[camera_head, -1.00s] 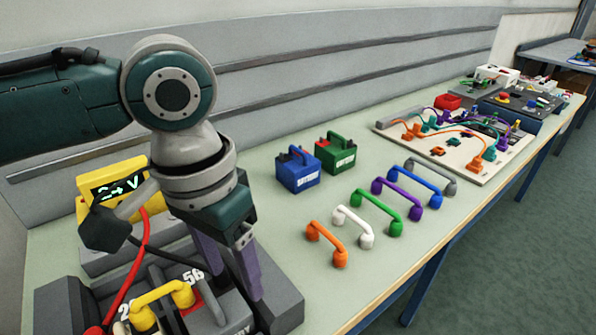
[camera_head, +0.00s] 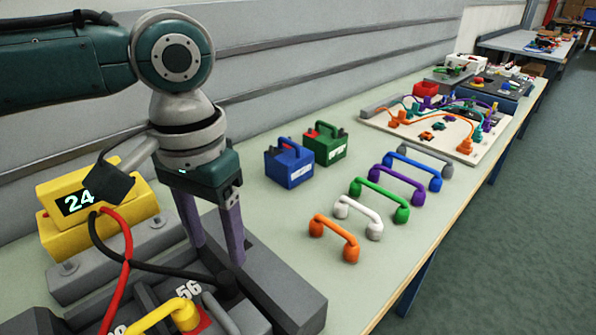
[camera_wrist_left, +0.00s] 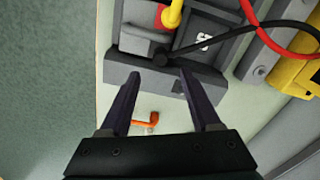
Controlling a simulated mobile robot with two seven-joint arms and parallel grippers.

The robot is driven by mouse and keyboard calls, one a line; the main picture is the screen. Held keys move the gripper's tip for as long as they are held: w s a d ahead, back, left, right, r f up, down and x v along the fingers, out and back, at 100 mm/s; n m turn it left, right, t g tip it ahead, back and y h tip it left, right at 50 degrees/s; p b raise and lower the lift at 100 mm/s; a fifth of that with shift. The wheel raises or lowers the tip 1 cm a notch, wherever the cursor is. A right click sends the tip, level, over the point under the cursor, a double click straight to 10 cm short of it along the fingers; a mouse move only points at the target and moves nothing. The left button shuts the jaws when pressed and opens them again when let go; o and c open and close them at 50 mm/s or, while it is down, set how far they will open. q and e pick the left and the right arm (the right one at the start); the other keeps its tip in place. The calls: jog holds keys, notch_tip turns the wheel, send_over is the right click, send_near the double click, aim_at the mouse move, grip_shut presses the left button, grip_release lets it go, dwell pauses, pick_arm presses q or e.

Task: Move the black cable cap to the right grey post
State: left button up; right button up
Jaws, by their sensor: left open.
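The black cable cap (camera_head: 228,286) sits at the end of the black cable on the grey tester base, near the label 56. It also shows in the left wrist view (camera_wrist_left: 160,57). The cap covers whatever is under it, so no bare grey post shows clearly there. My left gripper (camera_head: 217,250) is open and empty, with its two purple fingers above and behind the cap in the head view. In the left wrist view the fingers (camera_wrist_left: 157,78) are spread, with the cap ahead between their tips. My right gripper is not in view.
A yellow meter (camera_head: 95,210) reading 24 stands behind the base, with red and black cables. A yellow handle (camera_head: 165,312) is at the front. Coloured handles, blue (camera_head: 289,165) and green (camera_head: 325,146) batteries, and a cable board (camera_head: 440,130) lie to the right.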

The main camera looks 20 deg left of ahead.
aim_at(224, 278)
pick_arm(q)
notch_tip(224, 278, down, 5)
jog(key=b, duration=0.5)
jog(key=shift+b, duration=0.35)
jog(key=shift+f+b, duration=0.5)
jog(key=shift+f, duration=1.3)
jog(key=shift+r, duration=0.1)
jog(key=shift+p, duration=0.5)
jog(key=shift+p, duration=0.45)
